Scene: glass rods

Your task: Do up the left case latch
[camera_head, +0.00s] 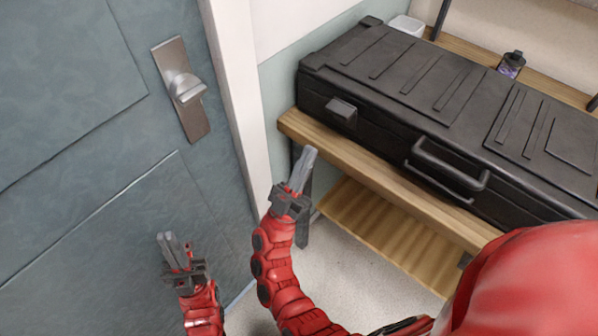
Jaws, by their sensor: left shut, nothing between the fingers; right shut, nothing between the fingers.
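A closed black hard case (385,65) lies on a wooden shelf. The left case latch (341,112) is a small dark block on the front face near the left corner, and it sticks out a little. I cannot tell whether it is fastened. My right gripper (309,152) is shut and empty, pointing up just below and left of the latch, in front of the shelf edge and apart from the latch in the picture. My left gripper (170,239) is shut and empty, lower left, in front of the door.
The case handle (447,168) juts from the front, right of the latch. The wooden shelf (385,160) has a lower slatted shelf (375,225). A blue-grey door (70,190) with a metal handle (183,88) is at left. A small bottle (512,65) and white container (407,25) stand behind the case.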

